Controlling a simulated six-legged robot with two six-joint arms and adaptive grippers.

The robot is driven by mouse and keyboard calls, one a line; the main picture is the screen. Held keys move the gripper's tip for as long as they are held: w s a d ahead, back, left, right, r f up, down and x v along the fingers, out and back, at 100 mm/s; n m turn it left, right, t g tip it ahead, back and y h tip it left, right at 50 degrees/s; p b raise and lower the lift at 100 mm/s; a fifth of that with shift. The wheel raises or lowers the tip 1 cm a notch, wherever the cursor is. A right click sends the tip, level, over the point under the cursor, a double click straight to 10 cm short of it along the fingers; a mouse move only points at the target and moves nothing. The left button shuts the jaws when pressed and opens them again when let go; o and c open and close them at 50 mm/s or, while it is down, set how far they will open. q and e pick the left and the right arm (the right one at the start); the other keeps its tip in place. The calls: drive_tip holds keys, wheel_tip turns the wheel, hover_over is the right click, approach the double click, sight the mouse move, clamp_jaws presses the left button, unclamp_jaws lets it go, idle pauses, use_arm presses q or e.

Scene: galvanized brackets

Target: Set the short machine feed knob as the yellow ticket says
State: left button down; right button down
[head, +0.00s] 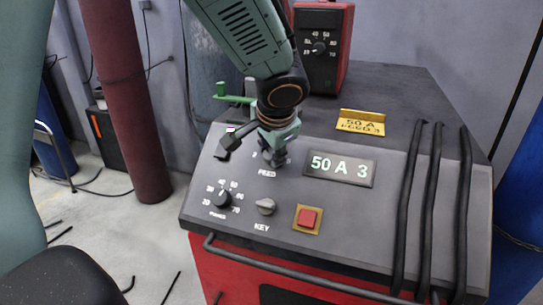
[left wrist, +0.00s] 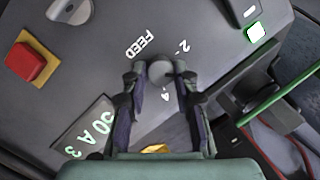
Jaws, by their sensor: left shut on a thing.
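My left gripper (head: 274,156) is over the FEED dial on the sloping panel of the short red machine (head: 345,215). In the left wrist view my left gripper (left wrist: 160,85) is shut on the grey feed knob (left wrist: 161,72), a finger on each side. Scale digits 2 and 4 show beside the knob; its pointer is not clear. The yellow ticket (head: 360,122) on the machine top reads 50 A and, in small print, what looks like FEED 3. The display (head: 339,169) reads 50 A 3. My right gripper is not in view.
The power knob (head: 222,198), key switch (head: 266,206) and red button (head: 307,218) are lower on the panel. Black cables (head: 431,205) hang over its right side. A taller red machine (head: 322,45) with its own dial stands behind. A green handle (head: 235,98) is at the back left.

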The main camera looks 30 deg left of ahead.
use_arm(q)
drive_tip(key=shift+m+b, duration=0.35)
drive_tip(key=shift+m, duration=0.25)
drive_tip(key=c, duration=1.5)
unclamp_jaws()
drive_tip(key=o, duration=0.5)
drive_tip(key=shift+s+r, duration=0.1)
drive_tip(key=shift+s, duration=0.1)
drive_tip(key=shift+c, duration=0.2)
drive_tip(key=shift+w, duration=0.1)
drive_tip(key=shift+w, duration=0.1)
